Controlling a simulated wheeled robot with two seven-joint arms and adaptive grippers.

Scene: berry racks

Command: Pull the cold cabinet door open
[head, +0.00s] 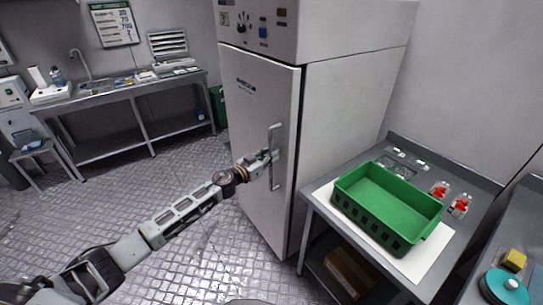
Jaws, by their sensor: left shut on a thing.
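The cold cabinet (352,105) is a tall pale metal unit in the middle of the head view. Its door (258,110) faces left and looks closed against the frame. A vertical bar handle (275,150) is near the door's right edge. My left arm reaches in from the lower left, and my left gripper (268,158) is shut on the handle at about its middle. The gripper hides part of the handle, and its fingertips are small here. My right gripper is not in view.
A steel table (410,266) right of the cabinet bears an empty green crate (385,238) and small packs with red contents (460,205). A cardboard box (350,272) lies below. A sink bench (105,92) stands at the back left. The tiled floor (185,255) before the door is clear except for my arm above it.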

